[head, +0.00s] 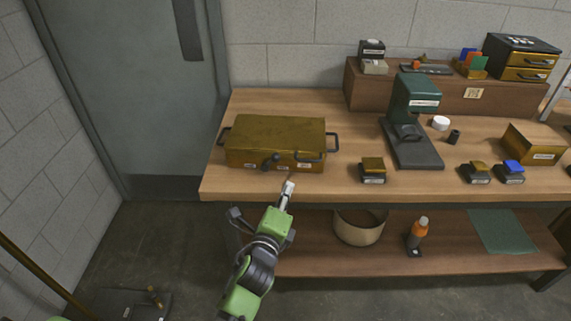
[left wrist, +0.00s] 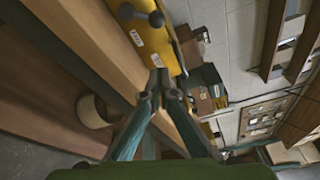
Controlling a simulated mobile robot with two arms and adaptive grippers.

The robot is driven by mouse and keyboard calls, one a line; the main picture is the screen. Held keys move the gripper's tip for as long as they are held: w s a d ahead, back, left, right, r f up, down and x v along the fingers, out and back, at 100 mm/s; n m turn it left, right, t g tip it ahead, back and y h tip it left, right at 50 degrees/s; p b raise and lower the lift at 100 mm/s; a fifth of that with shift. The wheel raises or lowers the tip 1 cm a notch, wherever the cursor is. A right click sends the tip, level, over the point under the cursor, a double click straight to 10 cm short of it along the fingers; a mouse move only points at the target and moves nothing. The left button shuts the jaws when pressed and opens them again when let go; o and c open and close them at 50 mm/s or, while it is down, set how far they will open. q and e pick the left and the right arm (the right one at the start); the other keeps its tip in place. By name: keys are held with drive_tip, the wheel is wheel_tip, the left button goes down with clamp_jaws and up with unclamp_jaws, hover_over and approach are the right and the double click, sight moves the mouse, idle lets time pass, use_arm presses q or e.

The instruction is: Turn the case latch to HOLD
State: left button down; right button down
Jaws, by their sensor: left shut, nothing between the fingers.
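The case (head: 275,132) is a mustard-brown box with dark handles at its ends, closed on the bench's left part. Its dark latch (head: 270,161) sits on the front face, among small white labels I cannot read; I cannot tell its setting. In the left wrist view, the yellow case (left wrist: 166,58) is at the top, with the grey latch (left wrist: 152,18) near the top edge. My left gripper (head: 288,187) is shut and empty, just in front of the case and right of the latch, apart from the latch. Its fingertips also show in the left wrist view (left wrist: 160,80). My right gripper is out of view.
A small brown-topped block (head: 373,170) and a green press-like stand (head: 413,120) are right of the case. The wooden bench (head: 345,191) has a lower shelf with a round bin (head: 359,228) and an orange bottle (head: 418,234). A grey door (head: 135,90) is at left.

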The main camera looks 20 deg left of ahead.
sight(286, 156)
use_arm(q)
drive_tip(key=w, duration=1)
drive_tip(key=shift+a+f, duration=0.1)
drive_tip(key=shift+f, duration=0.25)
drive_tip(key=a+p, duration=0.1)
drive_tip(key=s+a+r+p, duration=0.1)
drive_tip(key=a, duration=0.1)
drive_tip(key=shift+r, duration=0.15)
drive_tip(key=shift+s+a+r, duration=0.1)
drive_tip(key=shift+s+a, duration=0.1)
drive_tip(key=shift+a, duration=0.1)
drive_tip(key=shift+r+n, duration=0.1)
drive_tip(key=shift+n, duration=0.3)
